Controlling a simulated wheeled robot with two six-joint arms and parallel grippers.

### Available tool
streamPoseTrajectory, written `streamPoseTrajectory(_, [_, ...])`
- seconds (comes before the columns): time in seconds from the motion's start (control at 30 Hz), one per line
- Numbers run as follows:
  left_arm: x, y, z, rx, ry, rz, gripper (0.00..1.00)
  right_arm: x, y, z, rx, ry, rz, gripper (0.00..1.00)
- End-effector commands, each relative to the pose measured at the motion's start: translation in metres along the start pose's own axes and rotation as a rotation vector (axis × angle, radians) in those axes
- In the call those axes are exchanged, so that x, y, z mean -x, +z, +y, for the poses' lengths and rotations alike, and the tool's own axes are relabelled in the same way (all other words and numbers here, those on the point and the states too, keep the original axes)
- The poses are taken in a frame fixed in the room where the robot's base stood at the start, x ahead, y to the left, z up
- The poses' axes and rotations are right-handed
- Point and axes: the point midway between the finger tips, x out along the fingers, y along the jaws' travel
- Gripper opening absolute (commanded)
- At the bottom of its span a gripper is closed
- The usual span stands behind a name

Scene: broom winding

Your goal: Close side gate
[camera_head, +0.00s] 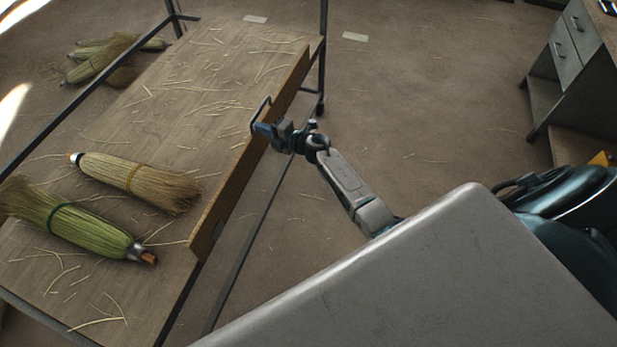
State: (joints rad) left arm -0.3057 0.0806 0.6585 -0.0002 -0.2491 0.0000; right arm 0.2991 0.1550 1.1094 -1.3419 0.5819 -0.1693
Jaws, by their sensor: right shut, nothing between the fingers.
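The side gate (237,190) is a long, narrow wooden board along the right edge of the cart's wooden deck (190,95). It appears raised along that edge; I cannot tell whether it is fully upright. A dark metal handle (259,108) sticks out near the board's middle. My right gripper (262,130) is shut and empty, with its blue-tipped fingers at the board, just by the handle. I cannot tell whether the fingers touch the board. My left gripper is not in view.
A tan broom head (140,182) and a green broom head (75,222) lie on the deck among loose straws. More brooms (105,60) lie at the upper left. A grey drawer cabinet (570,75) stands at the upper right. The floor right of the cart is mostly clear.

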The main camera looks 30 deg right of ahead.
Motion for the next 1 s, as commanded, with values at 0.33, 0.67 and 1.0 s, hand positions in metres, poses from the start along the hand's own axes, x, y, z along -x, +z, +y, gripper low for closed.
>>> streamPoseTrajectory(0.33, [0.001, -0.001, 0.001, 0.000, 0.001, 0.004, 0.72, -0.010, -0.002, 0.004, 0.000, 0.000, 0.001, 0.00])
streamPoseTrajectory(0.67, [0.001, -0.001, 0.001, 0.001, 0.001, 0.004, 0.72, -0.014, -0.003, 0.005, 0.000, 0.001, 0.001, 0.00])
streamPoseTrajectory(1.0, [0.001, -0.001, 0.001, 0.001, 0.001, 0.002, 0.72, -0.015, -0.004, 0.007, 0.000, 0.004, 0.001, 0.00])
